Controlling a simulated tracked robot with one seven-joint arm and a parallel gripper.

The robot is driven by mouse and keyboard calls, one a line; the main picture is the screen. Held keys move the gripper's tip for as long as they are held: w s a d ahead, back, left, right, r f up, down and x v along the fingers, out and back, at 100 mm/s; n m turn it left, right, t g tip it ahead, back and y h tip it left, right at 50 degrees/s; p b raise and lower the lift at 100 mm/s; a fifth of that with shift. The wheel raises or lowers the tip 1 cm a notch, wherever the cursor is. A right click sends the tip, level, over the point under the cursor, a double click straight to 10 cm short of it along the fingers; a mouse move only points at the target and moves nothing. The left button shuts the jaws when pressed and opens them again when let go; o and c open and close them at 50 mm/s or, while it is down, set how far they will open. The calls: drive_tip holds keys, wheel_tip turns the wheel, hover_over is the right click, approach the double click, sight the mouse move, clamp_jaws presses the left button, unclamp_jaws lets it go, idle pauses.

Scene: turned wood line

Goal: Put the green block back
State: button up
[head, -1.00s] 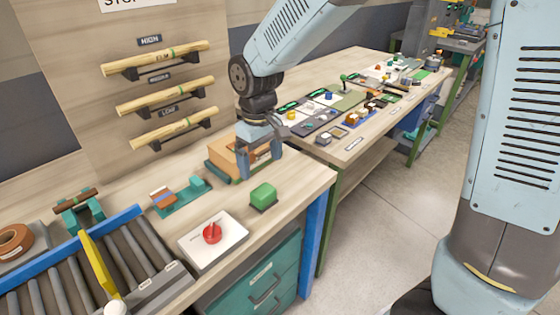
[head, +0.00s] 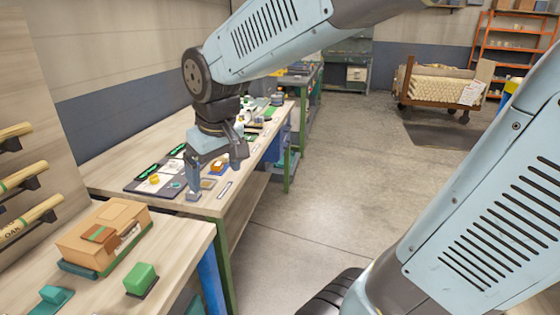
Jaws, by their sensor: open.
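The green block (head: 140,279) sits on a small dark base on the near bench, close to the bench's right edge, in the lower left of the head view. My gripper (head: 217,178) is open, with its fingers pointing down and nothing seen between them. It is above and to the right of the green block, clearly apart from it, and shows in front of the farther bench. Its exact height over that bench cannot be told.
An orange-brown box (head: 103,236) stands in a green holder beside the block. A teal part (head: 50,300) lies at the lower left. The farther bench (head: 130,172) carries trays and small parts. Open floor (head: 310,215) lies to the right, with a loaded cart (head: 445,85) beyond.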

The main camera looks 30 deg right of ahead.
drive_tip(key=s+d+r+m+t, duration=0.2)
drive_tip(key=s+d+r+m, duration=0.1)
drive_tip(key=s+d, duration=0.5)
drive_tip(key=shift+s+d+r+m+h, duration=0.15)
drive_tip(key=shift+s+d+m+h, duration=0.25)
drive_tip(key=shift+d, duration=0.8)
drive_tip(key=shift+w, duration=0.15)
